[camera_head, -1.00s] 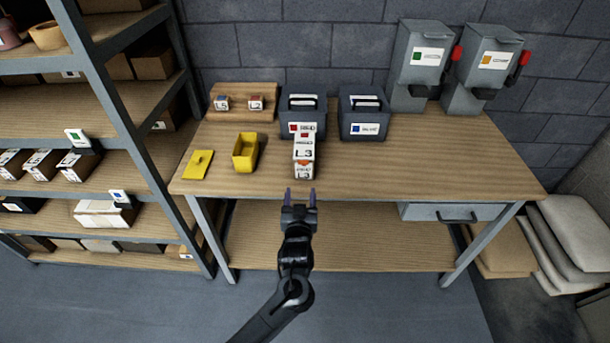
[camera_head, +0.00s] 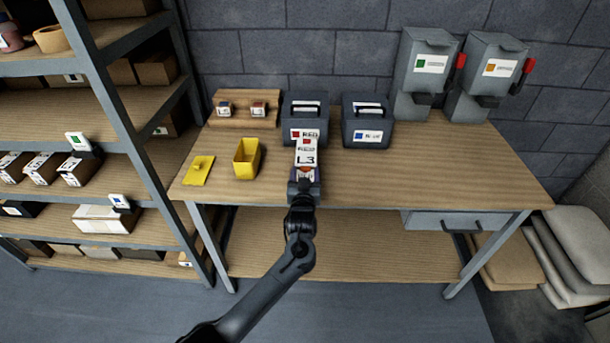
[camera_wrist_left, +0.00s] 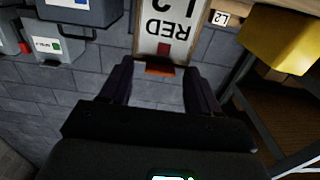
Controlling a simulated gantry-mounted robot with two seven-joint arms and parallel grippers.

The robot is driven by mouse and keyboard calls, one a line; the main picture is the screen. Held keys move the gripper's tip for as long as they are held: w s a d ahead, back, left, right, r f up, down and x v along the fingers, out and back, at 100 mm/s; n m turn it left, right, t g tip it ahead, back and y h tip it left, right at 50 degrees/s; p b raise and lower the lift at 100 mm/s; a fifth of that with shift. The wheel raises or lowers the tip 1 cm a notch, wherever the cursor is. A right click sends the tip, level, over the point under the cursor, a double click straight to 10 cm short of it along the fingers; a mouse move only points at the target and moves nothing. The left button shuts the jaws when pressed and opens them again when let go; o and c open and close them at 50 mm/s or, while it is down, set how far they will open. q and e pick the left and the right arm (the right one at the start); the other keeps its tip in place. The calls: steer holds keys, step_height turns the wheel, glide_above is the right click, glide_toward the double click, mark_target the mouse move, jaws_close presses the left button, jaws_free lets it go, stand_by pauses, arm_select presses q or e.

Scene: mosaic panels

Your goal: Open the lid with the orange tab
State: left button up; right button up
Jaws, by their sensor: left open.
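A small upright box labelled RED L3 (camera_head: 306,156) stands on the workbench in front of a dark case with a RED label. In the left wrist view the box (camera_wrist_left: 166,25) appears upside down, with a small orange tab (camera_wrist_left: 160,69) at its near edge. My left gripper (camera_head: 304,181) is open at the front of the box. In the wrist view its fingers (camera_wrist_left: 160,84) lie on either side of the tab, with a gap each side, so contact is not visible. My right gripper is out of view.
Dark cases with RED and blue labels (camera_head: 366,122) stand behind the box. A yellow bin (camera_head: 247,158) and yellow lid (camera_head: 200,170) are to its left. Grey dispensers (camera_head: 424,72) stand at the back right. The bench's right half (camera_head: 450,165) is clear.

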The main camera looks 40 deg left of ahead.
arm_select(q)
steer(key=shift+c, duration=0.2)
jaws_close()
steer(key=shift+r, duration=0.1)
